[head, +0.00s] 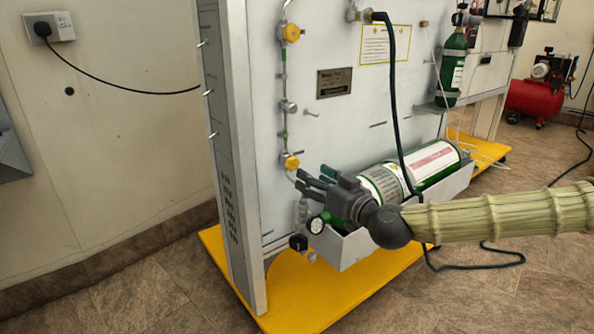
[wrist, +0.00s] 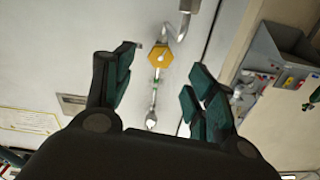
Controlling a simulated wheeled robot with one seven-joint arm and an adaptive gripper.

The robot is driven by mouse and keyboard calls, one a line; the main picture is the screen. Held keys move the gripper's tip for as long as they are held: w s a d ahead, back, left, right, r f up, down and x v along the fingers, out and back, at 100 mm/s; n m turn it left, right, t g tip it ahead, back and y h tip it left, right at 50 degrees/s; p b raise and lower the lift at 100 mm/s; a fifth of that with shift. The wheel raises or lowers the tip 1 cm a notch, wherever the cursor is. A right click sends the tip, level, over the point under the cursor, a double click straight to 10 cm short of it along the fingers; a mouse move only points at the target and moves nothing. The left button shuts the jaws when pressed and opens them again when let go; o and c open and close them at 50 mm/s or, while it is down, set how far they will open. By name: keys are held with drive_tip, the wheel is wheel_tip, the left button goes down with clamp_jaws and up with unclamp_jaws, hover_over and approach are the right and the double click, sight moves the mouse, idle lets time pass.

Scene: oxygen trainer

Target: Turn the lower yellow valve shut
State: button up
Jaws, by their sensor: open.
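The lower yellow valve (head: 291,162) is on the thin vertical pipe near the left edge of the white panel. In the wrist view, which looks upside down, the yellow valve (wrist: 162,56) shows between and beyond my fingertips, with a bent pipe above it. My gripper (head: 314,177) is open and empty, its dark green fingers just below and right of the valve in the head view. The fingers appear apart from the valve; the exact gap in depth is hard to tell. Nothing covers the valve's front.
The upper yellow valve (head: 291,32) is higher on the same pipe. A green and white cylinder (head: 436,163) lies in a tray behind my wrist, with a round gauge (head: 316,225) at its near end. A dark hose (head: 390,90) hangs down the panel. Floor to the left is clear.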

sight(294, 167)
drive_tip(key=b+x, duration=0.2)
drive_tip(key=x, duration=0.6)
drive_tip(key=shift+s+a+f, duration=0.1)
drive_tip(key=shift+a, duration=0.05)
drive_tip(key=c, duration=1)
drive_tip(key=shift+c, duration=0.2)
drive_tip(key=shift+m, duration=0.7)
drive_tip(key=shift+m+p, duration=0.7)
drive_tip(key=shift+m, duration=1)
